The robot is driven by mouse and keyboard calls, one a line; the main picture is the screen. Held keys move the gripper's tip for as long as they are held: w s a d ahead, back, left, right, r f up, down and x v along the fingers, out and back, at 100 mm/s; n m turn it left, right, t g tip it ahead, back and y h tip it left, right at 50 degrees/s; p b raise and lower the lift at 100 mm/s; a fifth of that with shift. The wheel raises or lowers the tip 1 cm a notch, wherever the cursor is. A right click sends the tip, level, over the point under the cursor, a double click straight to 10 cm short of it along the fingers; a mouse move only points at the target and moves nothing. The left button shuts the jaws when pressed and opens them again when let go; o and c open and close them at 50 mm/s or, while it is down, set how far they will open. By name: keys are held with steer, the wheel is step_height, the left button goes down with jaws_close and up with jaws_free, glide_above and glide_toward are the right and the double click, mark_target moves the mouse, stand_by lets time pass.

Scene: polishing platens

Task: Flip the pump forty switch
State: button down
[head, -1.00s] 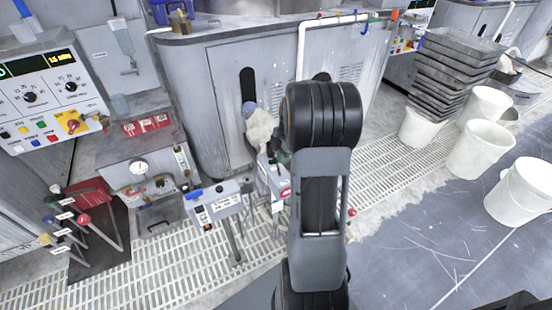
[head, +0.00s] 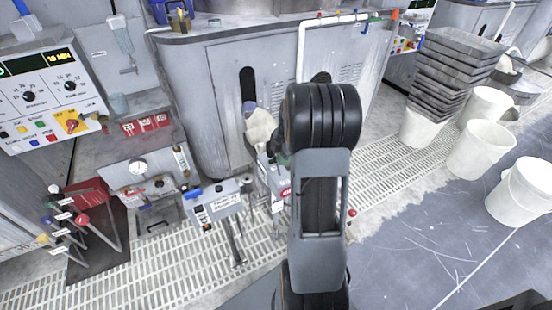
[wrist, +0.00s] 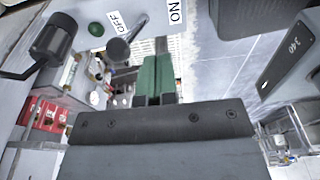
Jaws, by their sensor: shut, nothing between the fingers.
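In the wrist view, a tapered grey switch lever (wrist: 120,49) stands out from a pale panel, below a white OFF label (wrist: 128,22). A white ON label (wrist: 175,12) is to the right. Which label the lever is set to, I cannot tell. My gripper (wrist: 155,62) is shut and empty, its green fingers just right of and below the lever, seemingly apart from it.
The wrist view shows a green button (wrist: 96,29), a black knob (wrist: 55,36) and a dark plate marked 340 (wrist: 287,56). In the head view, levers (head: 80,220) stand at the left. Stacked trays (head: 455,75) and white buckets (head: 480,150) are at the right; the floor before them is open.

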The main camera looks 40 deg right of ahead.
steer(key=shift+f+b, duration=1.3)
steer(key=shift+f, duration=0.55)
stand_by(0.6)
steer(key=shift+r, duration=0.1)
stand_by(0.4)
step_height(320, 180, up, 7)
steer(key=p, duration=0.5)
stand_by(0.6)
